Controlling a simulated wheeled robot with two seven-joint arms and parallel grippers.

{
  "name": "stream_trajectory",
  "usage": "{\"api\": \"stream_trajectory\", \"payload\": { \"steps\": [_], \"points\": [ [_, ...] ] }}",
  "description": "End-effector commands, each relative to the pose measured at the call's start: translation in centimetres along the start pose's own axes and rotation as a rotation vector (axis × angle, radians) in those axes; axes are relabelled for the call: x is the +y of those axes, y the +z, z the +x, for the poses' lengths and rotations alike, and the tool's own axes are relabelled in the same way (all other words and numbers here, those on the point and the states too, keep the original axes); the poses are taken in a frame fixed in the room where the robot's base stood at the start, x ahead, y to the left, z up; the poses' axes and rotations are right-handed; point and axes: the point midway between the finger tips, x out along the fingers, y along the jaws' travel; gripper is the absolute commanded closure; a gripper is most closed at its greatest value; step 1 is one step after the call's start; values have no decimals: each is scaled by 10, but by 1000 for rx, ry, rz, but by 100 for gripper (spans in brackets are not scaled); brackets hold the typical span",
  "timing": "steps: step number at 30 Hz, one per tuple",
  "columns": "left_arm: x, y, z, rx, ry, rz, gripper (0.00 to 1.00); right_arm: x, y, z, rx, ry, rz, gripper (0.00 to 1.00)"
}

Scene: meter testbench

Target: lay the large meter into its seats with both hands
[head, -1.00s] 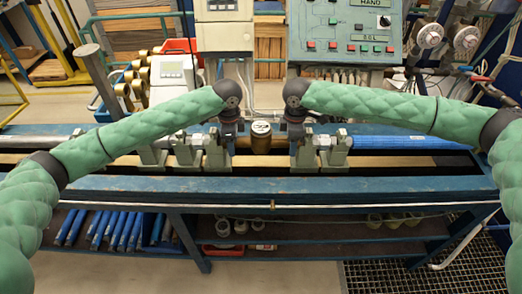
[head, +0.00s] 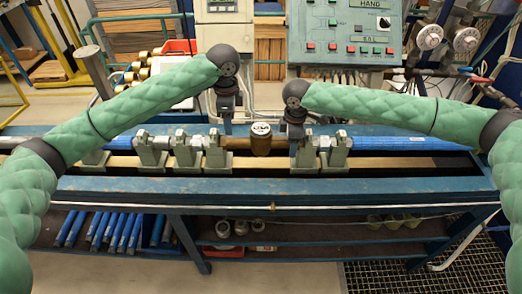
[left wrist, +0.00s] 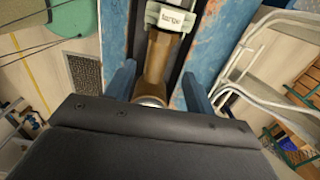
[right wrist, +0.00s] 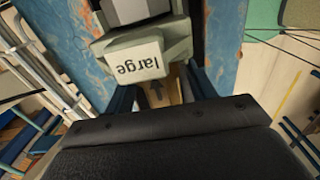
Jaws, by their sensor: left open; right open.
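Whether both ends are fully down cannot be told. My left gripper (head: 226,128) is open above the meter's left part. In the left wrist view its fingers stand apart on either side of the brass pipe (left wrist: 160,55), near a seat labelled "large" (left wrist: 171,18). My right gripper (head: 297,136) is open, low at the meter's right end. In the right wrist view a "large" seat (right wrist: 140,62) lies before its spread fingers.
Other grey supports (head: 152,150) stand along the rail to the left, and a blue pipe (head: 385,143) runs to the right. A control panel (head: 345,32) stands behind. The blue front beam (head: 300,186) of the bench is clear.

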Motion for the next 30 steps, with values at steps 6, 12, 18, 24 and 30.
{"api": "stream_trajectory", "payload": {
  "steps": [6,12,18,24,30],
  "points": [
    [0,0,-15,1,0,0,46,0,0,-1,0,0,0,44],
    [0,0,-17,1,0,0,46,0,0,-19,0,1,0,44],
    [0,0,-16,1,0,0,46,1,0,-58,1,2,0,44],
    [0,0,-16,1,0,0,46,1,0,-92,1,1,0,44],
    [0,0,-16,1,0,0,46,1,0,-114,1,0,0,44]
  ]
}}
